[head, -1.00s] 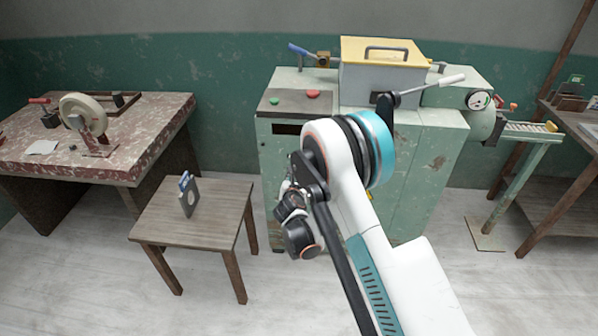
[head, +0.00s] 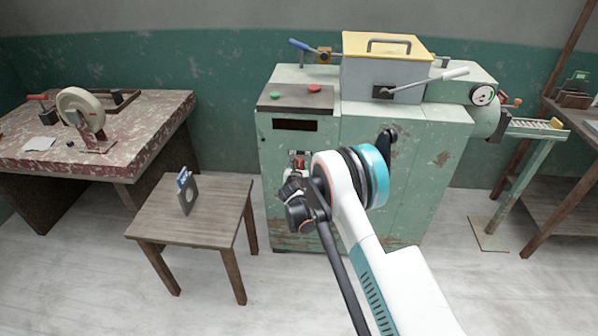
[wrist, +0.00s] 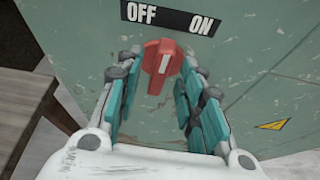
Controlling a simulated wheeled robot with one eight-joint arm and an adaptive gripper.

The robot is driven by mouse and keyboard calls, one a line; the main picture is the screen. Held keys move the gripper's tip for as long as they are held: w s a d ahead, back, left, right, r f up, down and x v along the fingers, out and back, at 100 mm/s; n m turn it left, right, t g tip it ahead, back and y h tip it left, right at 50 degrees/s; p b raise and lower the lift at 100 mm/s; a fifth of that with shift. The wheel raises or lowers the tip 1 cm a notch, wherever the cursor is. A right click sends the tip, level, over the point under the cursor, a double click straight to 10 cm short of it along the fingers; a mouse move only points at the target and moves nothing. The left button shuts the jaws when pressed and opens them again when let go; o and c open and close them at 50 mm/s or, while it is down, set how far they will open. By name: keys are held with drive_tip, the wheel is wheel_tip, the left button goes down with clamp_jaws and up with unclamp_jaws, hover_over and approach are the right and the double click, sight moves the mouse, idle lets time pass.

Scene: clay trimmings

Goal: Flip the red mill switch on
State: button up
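The red mill switch (wrist: 158,65) is a red knob with a white line on the green cabinet front. A black plate (wrist: 172,17) above it reads OFF on the left and ON on the right. The white line stands nearly upright with a slight lean to the right. My gripper (wrist: 157,68) is open, with its teal-padded fingers on either side of the knob. The right fingertip is close to the knob; I cannot tell if it touches. In the head view, the red switch (head: 299,162) shows just above my dark gripper and wrist.
The green mill cabinet (head: 285,225) carries green and red buttons on top, a grey bin with a yellow lid (head: 384,44) and a white-handled lever (head: 440,80). A small wooden table (head: 215,228) stands left. Floor is clear in front.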

drive_tip(key=shift+w+f, duration=0.2)
drive_tip(key=shift+w, duration=0.35)
clamp_jaws()
drive_tip(key=shift+d+m, duration=0.15)
drive_tip(key=shift+m, duration=0.15)
drive_tip(key=shift+d+m+y, duration=0.2)
drive_tip(key=shift+m+y, duration=0.5)
drive_tip(key=shift+m, duration=0.2)
drive_tip(key=shift+d+f+m+t+y, duration=0.15)
drive_tip(key=shift+m+t+y, duration=0.1)
drive_tip(key=shift+m+y, duration=0.45)
drive_tip(key=shift+d+m+t+y, duration=0.1)
drive_tip(key=shift+m+t+y, duration=0.25)
drive_tip(key=shift+m, duration=0.65)
